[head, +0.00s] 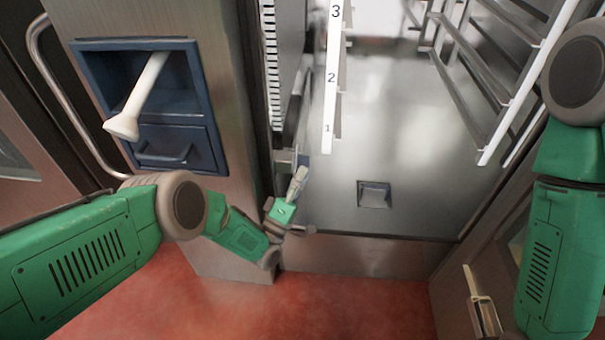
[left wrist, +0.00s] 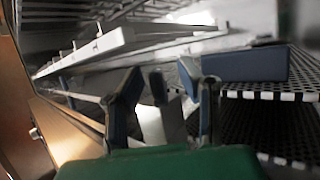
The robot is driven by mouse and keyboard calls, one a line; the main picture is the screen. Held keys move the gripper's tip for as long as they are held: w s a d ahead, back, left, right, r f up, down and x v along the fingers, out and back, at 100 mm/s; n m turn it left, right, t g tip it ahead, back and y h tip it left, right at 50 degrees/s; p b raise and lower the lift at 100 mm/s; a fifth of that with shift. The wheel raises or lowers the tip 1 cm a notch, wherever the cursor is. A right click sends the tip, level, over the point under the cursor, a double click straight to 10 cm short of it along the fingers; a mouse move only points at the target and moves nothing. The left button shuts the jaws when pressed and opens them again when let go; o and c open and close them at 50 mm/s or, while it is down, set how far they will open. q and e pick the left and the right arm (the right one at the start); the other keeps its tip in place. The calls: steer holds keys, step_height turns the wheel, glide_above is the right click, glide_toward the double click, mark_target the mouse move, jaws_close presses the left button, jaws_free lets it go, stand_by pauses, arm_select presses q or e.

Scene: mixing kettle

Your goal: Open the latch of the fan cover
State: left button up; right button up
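My left gripper (head: 297,180) reaches into the open oven cabinet at its left inner wall, beside the lower end of the perforated fan cover (head: 270,60). In the left wrist view its two fingers (left wrist: 162,92) stand apart with a clear gap. A pale metal piece shows between or behind them; I cannot tell whether they touch it. The dark perforated panel with a white-dashed edge fills the right of that view (left wrist: 290,125). A blue-grey block (left wrist: 248,65), possibly the latch, lies just right of the right finger. My right gripper is outside both views.
A white rack rail numbered 1 to 3 (head: 333,85) stands close above my left gripper. More rack rails (head: 475,85) are at the right. A blue drawer unit (head: 180,148) with a white rod (head: 140,95) is at the left. The cabinet floor (head: 400,130) is mostly clear.

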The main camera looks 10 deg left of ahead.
arm_select(q)
steer(key=shift+r, duration=0.25)
